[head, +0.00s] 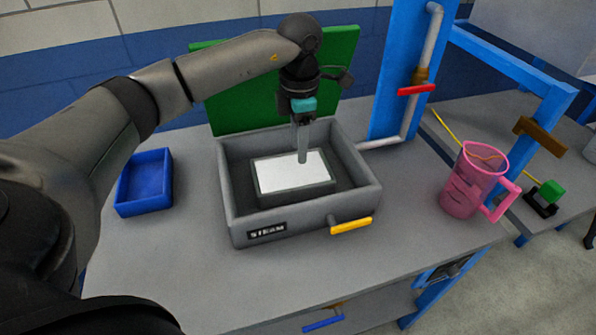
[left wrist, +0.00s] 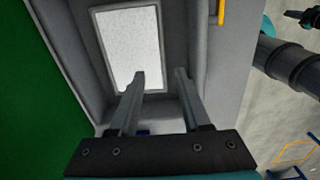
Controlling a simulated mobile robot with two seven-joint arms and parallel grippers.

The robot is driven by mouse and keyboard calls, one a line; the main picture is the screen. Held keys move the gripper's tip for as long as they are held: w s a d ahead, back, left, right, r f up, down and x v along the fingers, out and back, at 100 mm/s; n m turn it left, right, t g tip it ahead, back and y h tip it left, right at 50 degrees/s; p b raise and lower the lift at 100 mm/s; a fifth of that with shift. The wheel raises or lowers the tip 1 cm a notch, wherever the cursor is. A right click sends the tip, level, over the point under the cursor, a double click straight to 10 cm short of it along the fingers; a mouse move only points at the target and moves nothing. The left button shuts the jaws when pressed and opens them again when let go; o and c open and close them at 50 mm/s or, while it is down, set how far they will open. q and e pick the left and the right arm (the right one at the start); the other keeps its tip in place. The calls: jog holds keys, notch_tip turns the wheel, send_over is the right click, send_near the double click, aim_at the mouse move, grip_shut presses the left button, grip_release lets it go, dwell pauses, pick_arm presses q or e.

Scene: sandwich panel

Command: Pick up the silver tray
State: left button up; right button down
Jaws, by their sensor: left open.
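The silver tray (head: 285,172) is a flat rectangle with a pale top and a grey rim. It lies inside the grey steam box (head: 228,205), and it also shows in the left wrist view (left wrist: 128,45). My left gripper (head: 303,158) points down over the tray's far right part, with nothing between its fingers. In the left wrist view the fingers (left wrist: 160,75) are apart. One overlaps the tray's pale top and the other overlaps the grey area beside its rim. I cannot tell whether either touches the tray.
The box has raised walls, a yellow handle (head: 351,226) and an upright green lid (head: 235,110) behind it. A blue bin (head: 145,200) stands to the left. A pink jug (head: 466,190) stands to the right. The bench's front is clear. A blue post (head: 392,75) with a pipe rises behind.

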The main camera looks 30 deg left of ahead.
pick_arm(q)
send_over(298, 187)
notch_tip(298, 187, down, 4)
jog(key=shift+s+f, duration=0.1)
jog(key=shift+f, duration=0.05)
notch_tip(298, 187, down, 3)
jog(key=shift+d+r+b, duration=0.1)
jog(key=shift+b, duration=0.3)
jog(key=shift+f, duration=1.1)
notch_tip(298, 187, down, 4)
jog(key=shift+f+b, duration=0.15)
jog(key=shift+b, duration=0.3)
pick_arm(e)
jog(key=s+f, duration=0.2)
jog(key=shift+s, duration=0.3)
pick_arm(q)
grip_shut()
pick_arm(e)
jog(key=shift+d, duration=0.1)
